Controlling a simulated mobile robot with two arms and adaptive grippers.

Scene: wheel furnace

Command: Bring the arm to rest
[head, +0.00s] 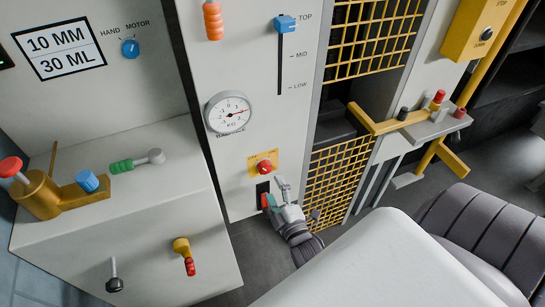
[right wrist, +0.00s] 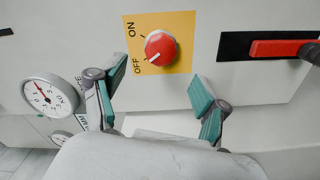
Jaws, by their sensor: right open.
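My right gripper (head: 277,200) is open and empty, low in front of the light grey machine panel. In the right wrist view its two green-padded fingers (right wrist: 152,98) are spread wide apart, below and to either side of a red knob (right wrist: 160,46). The knob sits on a yellow plate marked OFF and ON, and its white mark points toward OFF. The fingers appear apart from the knob. In the head view the knob (head: 264,167) is just above the gripper. My left gripper is not in view.
A red handle (right wrist: 285,48) in a black slot lies right of the knob. A round gauge (head: 228,112) and a blue slider (head: 285,23) at TOP are above. A yellow mesh guard (head: 340,172) is right of the gripper. A cabinet with levers (head: 135,162) stands left.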

